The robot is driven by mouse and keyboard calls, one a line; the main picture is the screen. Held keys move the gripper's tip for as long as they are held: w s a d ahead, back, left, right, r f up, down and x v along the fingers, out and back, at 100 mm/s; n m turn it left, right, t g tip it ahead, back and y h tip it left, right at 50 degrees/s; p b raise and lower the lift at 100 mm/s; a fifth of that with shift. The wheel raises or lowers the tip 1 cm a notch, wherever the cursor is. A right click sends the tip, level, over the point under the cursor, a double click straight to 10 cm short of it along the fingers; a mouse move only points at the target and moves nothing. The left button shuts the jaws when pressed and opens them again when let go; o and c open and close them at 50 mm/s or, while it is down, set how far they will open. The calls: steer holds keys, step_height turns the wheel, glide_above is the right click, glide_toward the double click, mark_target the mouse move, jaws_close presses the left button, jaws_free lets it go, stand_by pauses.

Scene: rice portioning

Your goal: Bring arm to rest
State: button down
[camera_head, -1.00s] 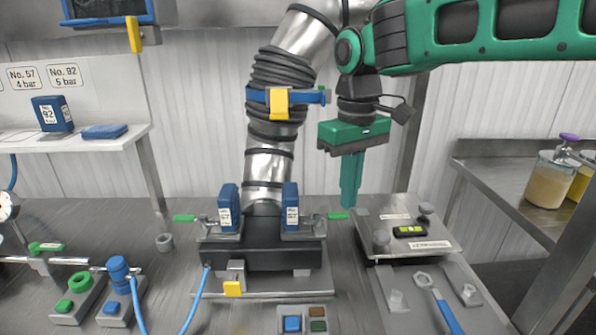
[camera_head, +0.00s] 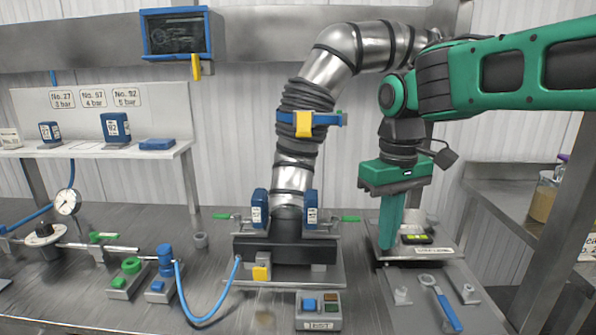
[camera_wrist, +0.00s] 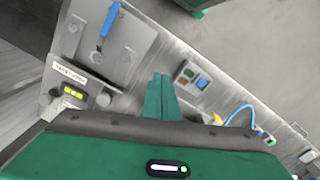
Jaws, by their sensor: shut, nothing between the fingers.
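My green gripper (camera_head: 390,248) hangs fingers-down from my green arm in the head view, in front of the flat metal plate at the right of the bench. Its two fingers are together with nothing between them. In the wrist view my gripper (camera_wrist: 161,75) shows its closed fingers pointing out over the bench. My arm reaches in from the right edge of the head view.
A steel pipe with a black corrugated sleeve (camera_head: 305,95) stands left of my gripper. A plate holds a blue-handled wrench (camera_head: 440,302). A button box (camera_head: 318,310) sits at the front. A tub (camera_head: 543,197) stands on the right-hand counter (camera_head: 490,185).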

steer(key=s+d+f+m, duration=0.5)
steer(key=s+d+f, duration=0.1)
steer(key=s+d, duration=0.5)
steer(key=s+d+f+m, duration=0.6)
steer(key=s+d, duration=0.4)
steer(key=d, duration=0.3)
steer(key=shift+s, duration=0.35)
